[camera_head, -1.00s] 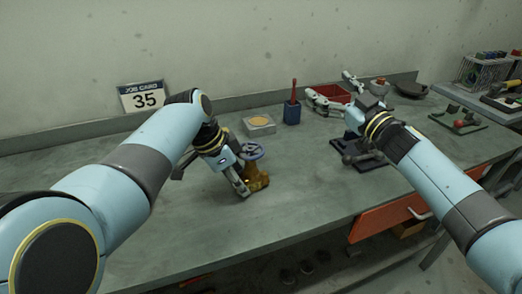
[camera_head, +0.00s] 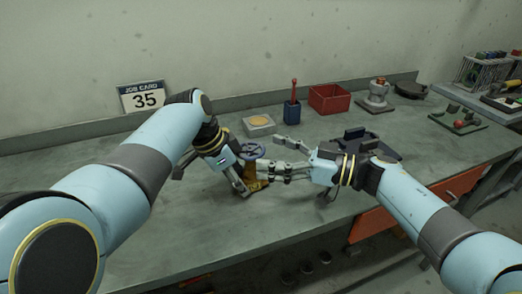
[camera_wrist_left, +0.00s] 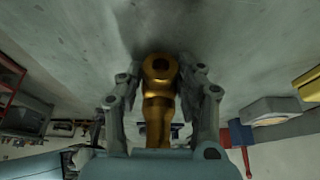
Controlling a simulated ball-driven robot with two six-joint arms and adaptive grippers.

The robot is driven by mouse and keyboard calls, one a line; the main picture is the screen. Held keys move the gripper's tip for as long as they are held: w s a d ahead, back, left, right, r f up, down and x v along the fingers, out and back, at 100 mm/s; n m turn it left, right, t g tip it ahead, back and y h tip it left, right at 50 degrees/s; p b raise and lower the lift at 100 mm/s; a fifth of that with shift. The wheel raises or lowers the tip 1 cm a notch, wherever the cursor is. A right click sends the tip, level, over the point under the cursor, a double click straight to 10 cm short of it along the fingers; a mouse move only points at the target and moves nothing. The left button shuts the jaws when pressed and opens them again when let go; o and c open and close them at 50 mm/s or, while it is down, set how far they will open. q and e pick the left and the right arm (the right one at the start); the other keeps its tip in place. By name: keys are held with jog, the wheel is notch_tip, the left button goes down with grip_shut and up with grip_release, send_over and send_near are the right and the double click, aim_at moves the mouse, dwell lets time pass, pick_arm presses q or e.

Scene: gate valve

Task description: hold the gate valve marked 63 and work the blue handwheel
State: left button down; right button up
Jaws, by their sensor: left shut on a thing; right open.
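The brass gate valve (camera_head: 253,183) is on the bench with its blue handwheel (camera_head: 252,151) on top. My left gripper (camera_head: 243,183) is shut on the valve body. The left wrist view shows the brass valve body (camera_wrist_left: 158,110) between the two fingers (camera_wrist_left: 160,85), with its round bore facing the camera. My right gripper (camera_head: 270,156) is open, its fingers pointing left at the handwheel from the right. I cannot tell whether they touch it. No number is readable on the valve. The job card (camera_head: 144,97) at the back reads 35.
A grey block with a yellow disc (camera_head: 260,122), a blue holder with a red-handled tool (camera_head: 292,111) and a red bin (camera_head: 329,98) stand behind. A dark fixture (camera_head: 372,143) lies behind my right gripper. The front left bench is clear.

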aim_at(264, 153)
jog(key=shift+x, duration=1.5)
jog(key=c, duration=1.2)
jog(key=shift+s+f+m+t+h, duration=0.1)
jog(key=shift+m+t+h, duration=0.2)
jog(key=shift+m+t, duration=0.3)
jog(key=shift+t, duration=0.5)
jog(key=o, duration=1.2)
jog(key=v, duration=1.2)
jog(key=shift+r, duration=0.25)
